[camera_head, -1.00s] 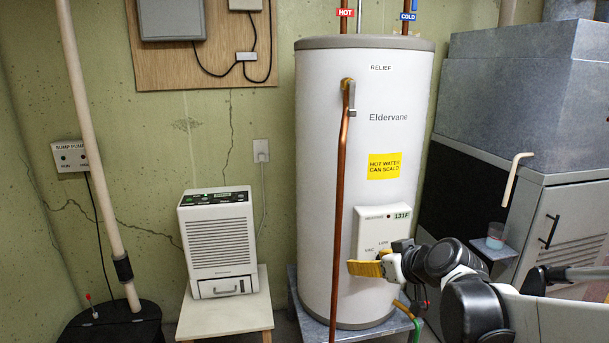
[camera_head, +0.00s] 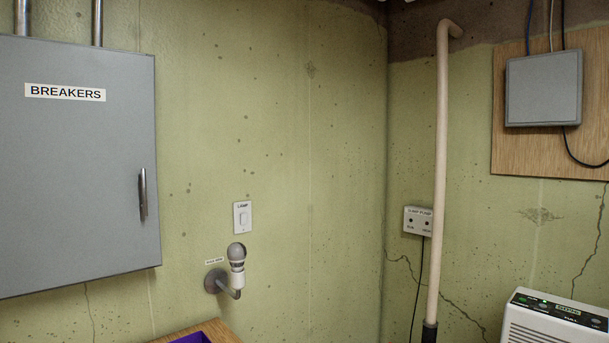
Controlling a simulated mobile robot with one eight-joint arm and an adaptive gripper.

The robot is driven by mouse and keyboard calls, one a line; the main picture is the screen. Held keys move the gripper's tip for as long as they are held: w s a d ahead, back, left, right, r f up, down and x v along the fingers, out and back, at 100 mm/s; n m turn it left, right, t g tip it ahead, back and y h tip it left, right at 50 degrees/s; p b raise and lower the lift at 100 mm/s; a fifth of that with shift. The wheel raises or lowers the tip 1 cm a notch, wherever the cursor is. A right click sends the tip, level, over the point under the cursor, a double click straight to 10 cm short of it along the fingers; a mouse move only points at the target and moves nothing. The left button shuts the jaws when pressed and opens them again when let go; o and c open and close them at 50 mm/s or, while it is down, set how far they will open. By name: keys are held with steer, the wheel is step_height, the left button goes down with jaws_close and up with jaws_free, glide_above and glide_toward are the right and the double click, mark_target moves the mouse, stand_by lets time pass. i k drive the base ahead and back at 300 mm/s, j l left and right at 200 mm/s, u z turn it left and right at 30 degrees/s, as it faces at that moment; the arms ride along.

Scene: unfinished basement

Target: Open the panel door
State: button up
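The grey panel door (camera_head: 75,180) labelled BREAKERS is at the left of the head view, on the green wall. It looks shut, and its left side is cut off by the picture edge. A vertical metal handle (camera_head: 143,194) is near its right edge. My gripper and arm are not in this view, so nothing of mine is seen touching the door or handle.
A lamp switch (camera_head: 242,216) and a wall-mounted bulb (camera_head: 237,256) are right of the panel. Below them is a wooden surface (camera_head: 215,331) with a purple object (camera_head: 190,338). A pale pipe (camera_head: 440,170) stands beyond the corner. A dehumidifier-like unit (camera_head: 555,320) is lower right.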

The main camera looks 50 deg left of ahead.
mark_target(79, 202)
steer(key=u, duration=3.05)
